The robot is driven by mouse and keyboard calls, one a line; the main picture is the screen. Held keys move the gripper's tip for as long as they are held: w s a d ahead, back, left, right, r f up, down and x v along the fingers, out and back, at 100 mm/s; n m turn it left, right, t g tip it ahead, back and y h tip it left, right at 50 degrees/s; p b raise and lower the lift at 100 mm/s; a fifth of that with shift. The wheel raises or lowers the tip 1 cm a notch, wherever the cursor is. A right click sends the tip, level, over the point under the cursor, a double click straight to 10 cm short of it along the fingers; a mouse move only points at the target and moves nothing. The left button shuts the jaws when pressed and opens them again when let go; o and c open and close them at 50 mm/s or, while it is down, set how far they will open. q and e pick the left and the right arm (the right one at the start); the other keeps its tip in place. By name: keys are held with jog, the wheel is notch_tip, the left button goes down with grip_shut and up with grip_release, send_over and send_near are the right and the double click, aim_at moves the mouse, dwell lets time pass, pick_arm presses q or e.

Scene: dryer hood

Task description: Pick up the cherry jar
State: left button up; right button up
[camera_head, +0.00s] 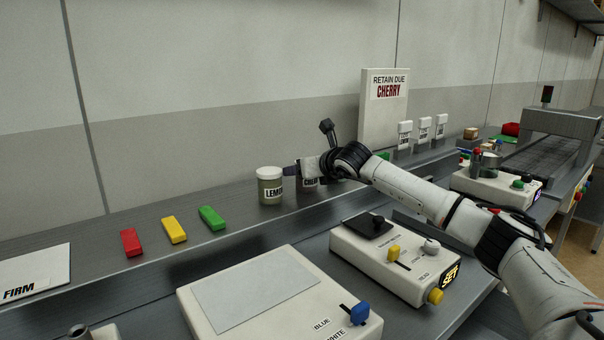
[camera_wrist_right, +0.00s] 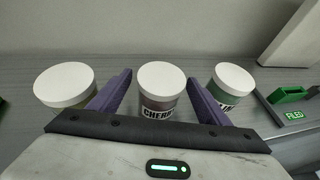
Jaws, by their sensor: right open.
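My left gripper is not in view.
A sign reading "RETAIN DUE CHERRY" (camera_head: 385,105) stands behind. Red (camera_head: 131,242), yellow (camera_head: 174,230) and green (camera_head: 211,218) blocks lie on the shelf left of the jars. A control box (camera_head: 395,262) sits in front.

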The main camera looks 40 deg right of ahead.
jog(key=shift+s, duration=0.1)
jog(key=c, duration=1.2)
jog(key=shift+r, duration=0.1)
jog(key=shift+c, duration=0.4)
